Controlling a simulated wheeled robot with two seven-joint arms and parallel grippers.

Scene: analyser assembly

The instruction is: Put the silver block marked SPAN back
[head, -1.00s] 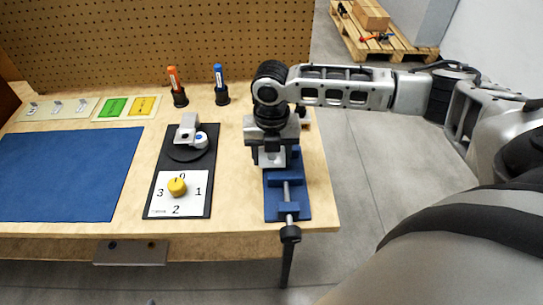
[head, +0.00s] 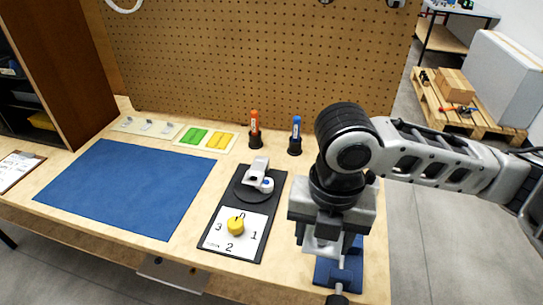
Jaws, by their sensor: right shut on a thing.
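My right gripper (head: 324,246) points down over the blue vise (head: 352,268) at the right front of the bench. It is shut on a pale grey piece, mostly hidden by the gripper itself. I cannot read a SPAN mark on it, so I cannot confirm that it is the silver block. The gripper and wrist cover much of the vise. Whether the piece touches the vise is hidden. My left gripper is not in view.
Left of the vise is a black plate (head: 272,208) with a yellow knob (head: 236,226) and a grey-white fixture (head: 258,175). Orange (head: 254,124) and blue (head: 296,132) markers stand behind it. The blue mat (head: 130,188) is empty. A pegboard (head: 250,60) closes the back.

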